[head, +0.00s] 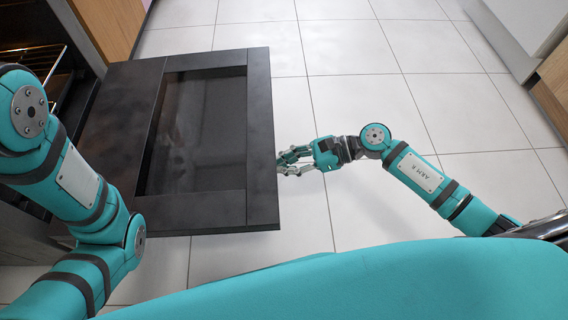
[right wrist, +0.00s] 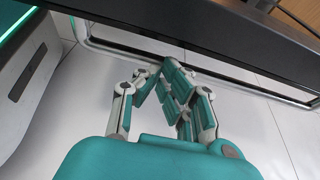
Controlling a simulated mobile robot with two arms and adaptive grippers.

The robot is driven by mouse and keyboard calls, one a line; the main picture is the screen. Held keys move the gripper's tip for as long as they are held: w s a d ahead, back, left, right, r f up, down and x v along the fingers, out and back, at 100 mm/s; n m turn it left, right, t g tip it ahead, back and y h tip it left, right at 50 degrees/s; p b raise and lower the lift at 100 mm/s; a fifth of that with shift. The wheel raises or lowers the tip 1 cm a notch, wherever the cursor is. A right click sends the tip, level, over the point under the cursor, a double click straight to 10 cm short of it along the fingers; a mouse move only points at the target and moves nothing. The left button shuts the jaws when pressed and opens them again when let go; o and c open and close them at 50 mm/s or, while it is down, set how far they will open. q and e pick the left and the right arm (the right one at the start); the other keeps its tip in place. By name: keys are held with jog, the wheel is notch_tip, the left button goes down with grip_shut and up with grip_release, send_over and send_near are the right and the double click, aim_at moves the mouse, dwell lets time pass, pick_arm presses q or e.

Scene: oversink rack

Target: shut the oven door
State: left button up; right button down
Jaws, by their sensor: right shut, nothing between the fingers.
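The oven door (head: 262,130) is dark with a glass pane and is swung down open, lying about flat in the head view. The oven cavity (head: 50,70) shows at the upper left, with a wire rack inside. My right gripper (head: 283,161) is at the door's outer edge, its fingertips by or just under that edge. In the right wrist view my right gripper (right wrist: 168,75) is shut and empty, with the dark door edge (right wrist: 200,35) above its fingertips. I cannot tell whether they touch. My left arm crosses the left side; its gripper is out of the frame.
Pale floor tiles (head: 350,90) lie clear between the cabinets. A wooden cabinet front (head: 108,25) stands beside the oven at the top left. Another cabinet (head: 552,80) is at the right edge. A rail or handle bar (right wrist: 110,48) runs below the door edge in the right wrist view.

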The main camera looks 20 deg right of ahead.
jog(key=shift+r, duration=0.65)
